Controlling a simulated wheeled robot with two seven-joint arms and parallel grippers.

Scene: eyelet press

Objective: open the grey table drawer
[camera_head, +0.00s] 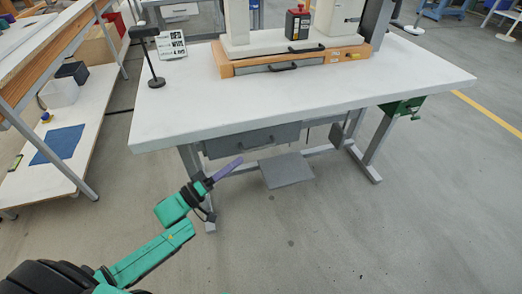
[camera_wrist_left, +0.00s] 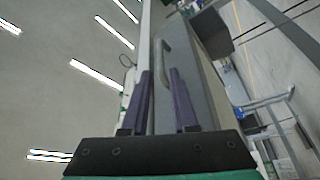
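The grey table drawer (camera_head: 270,137) hangs under the front edge of the white-topped workbench (camera_head: 290,103) and looks shut. In the left wrist view its grey front (camera_wrist_left: 202,88) runs up ahead of the fingers, and a pale bar handle (camera_wrist_left: 182,66) stands out from it. My left gripper (camera_head: 240,160) is below and in front of the drawer, its purple fingers pointing towards it. In the wrist view the left gripper (camera_wrist_left: 160,72) is open, with an empty gap between the fingertips. The handle lies beyond the tips, apart from them as far as I can tell. My right gripper is not in view.
An orange-based press unit with its own black-handled drawer (camera_head: 296,66) stands on the bench. A black stand (camera_head: 152,55) is at the bench's left. Bench legs (camera_head: 192,170) and a grey footplate (camera_head: 285,169) are below. A left shelf (camera_head: 75,130) holds boxes. Front floor is clear.

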